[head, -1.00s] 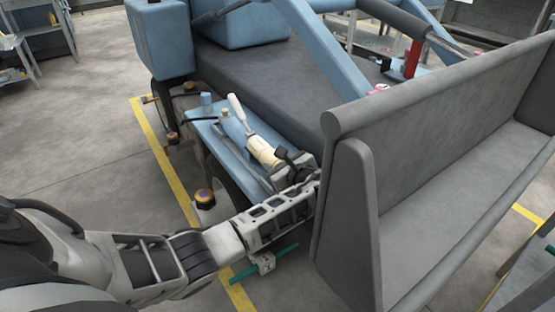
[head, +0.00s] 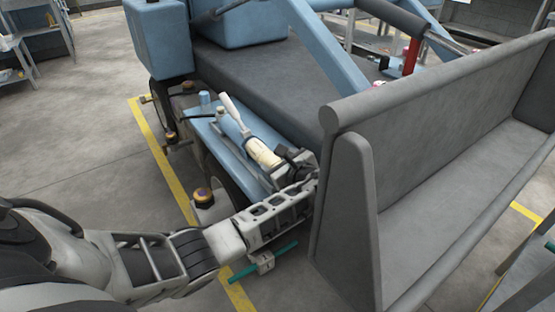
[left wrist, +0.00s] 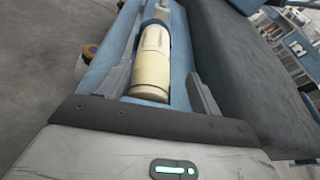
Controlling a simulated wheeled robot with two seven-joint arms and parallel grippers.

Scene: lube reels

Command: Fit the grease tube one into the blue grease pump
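The cream grease tube one (head: 262,152) lies in line with the blue grease pump (head: 232,128), its far end against or inside the blue body; how deep it sits I cannot tell. It also shows in the left wrist view (left wrist: 152,68), with the blue body (left wrist: 160,16) beyond it. The pump has a pale handle (head: 232,106). My left gripper (head: 284,168) is at the tube's near end. In the left wrist view its fingers stand apart on both sides of the tube, with a gap visible on the right. My right gripper is not in view.
The pump lies on a blue ledge (head: 213,137) beside a dark grey deck (head: 255,85). A large grey bucket-like panel (head: 345,200) stands close to the right of my gripper. An orange-topped fitting (head: 203,196) is to the left. The floor at left is clear.

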